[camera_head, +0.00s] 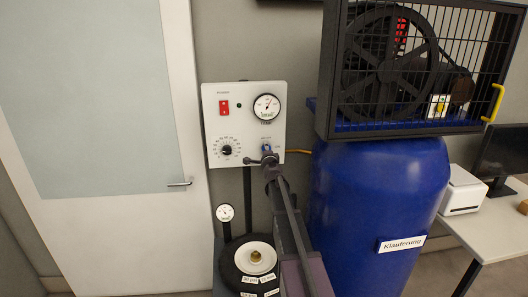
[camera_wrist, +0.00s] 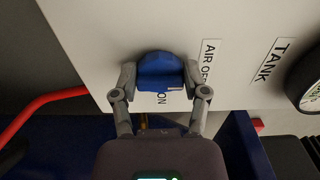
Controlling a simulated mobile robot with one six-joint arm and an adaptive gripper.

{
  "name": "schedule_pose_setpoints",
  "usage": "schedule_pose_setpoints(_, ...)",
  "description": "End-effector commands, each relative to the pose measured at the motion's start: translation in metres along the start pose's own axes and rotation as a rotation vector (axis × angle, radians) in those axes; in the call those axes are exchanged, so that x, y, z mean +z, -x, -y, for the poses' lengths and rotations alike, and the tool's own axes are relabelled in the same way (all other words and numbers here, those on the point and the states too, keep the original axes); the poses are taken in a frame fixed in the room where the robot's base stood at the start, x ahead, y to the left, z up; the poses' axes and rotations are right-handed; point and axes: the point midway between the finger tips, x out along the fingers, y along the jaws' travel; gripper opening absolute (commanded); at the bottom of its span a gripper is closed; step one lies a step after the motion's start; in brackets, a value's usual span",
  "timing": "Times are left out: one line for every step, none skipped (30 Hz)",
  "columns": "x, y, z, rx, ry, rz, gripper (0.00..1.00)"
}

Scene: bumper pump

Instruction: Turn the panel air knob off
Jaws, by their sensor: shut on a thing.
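The panel (camera_head: 214,132) is a white board on the wall, and it also shows in the wrist view (camera_wrist: 92,40). The air knob (camera_wrist: 160,70) is blue and sits on the panel beside the labels "AIR OFF" (camera_wrist: 208,62) and "ON", the latter partly hidden. In the head view the blue knob (camera_head: 267,147) shows just above my gripper. My gripper (camera_wrist: 160,82) is shut on the knob, with one finger on each side of it. In the head view my gripper (camera_head: 267,158) is at the panel's lower right.
The panel also holds a red switch (camera_head: 224,107), a gauge (camera_head: 266,107) and a black dial (camera_head: 227,150). A large blue tank (camera_head: 375,190) with a caged fan (camera_head: 400,65) stands close on the right. A door (camera_head: 175,100) is at left.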

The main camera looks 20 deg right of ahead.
Motion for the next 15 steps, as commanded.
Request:
schedule_pose_setpoints(0.0001,-0.0025,0.0006,0.000,0.001,0.000,0.11)
schedule_pose_setpoints(0.0000,-0.0025,0.0006,0.000,0.001,0.000,0.11)
schedule_pose_setpoints(0.0000,-0.0025,0.0006,0.000,0.001,0.000,0.64)
schedule_pose_setpoints(-0.0001,-0.0024,0.0006,0.000,0.001,0.000,0.73)
schedule_pose_setpoints(-0.0001,-0.0023,0.0006,0.000,0.001,0.000,0.82)
schedule_pose_setpoints(-0.0002,-0.0021,0.0006,0.000,0.001,0.000,0.93)
schedule_pose_setpoints(-0.0002,-0.0019,0.0005,0.000,0.000,0.000,0.93)
schedule_pose_setpoints(-0.0002,-0.0017,0.0005,0.000,0.000,0.000,0.93)
schedule_pose_setpoints(-0.0003,-0.0015,0.0004,0.000,0.000,0.000,0.93)
schedule_pose_setpoints(-0.0003,-0.0013,0.0004,0.000,0.000,0.000,0.93)
schedule_pose_setpoints(-0.0003,-0.0011,0.0003,0.000,0.000,0.000,0.93)
schedule_pose_setpoints(-0.0004,-0.0010,0.0003,0.000,0.000,-0.001,0.93)
schedule_pose_setpoints(-0.0004,-0.0009,0.0002,0.000,0.000,-0.001,0.93)
schedule_pose_setpoints(-0.0005,-0.0008,0.0002,0.000,-0.001,-0.001,0.93)
schedule_pose_setpoints(-0.0005,-0.0007,0.0002,0.000,-0.001,-0.001,0.93)
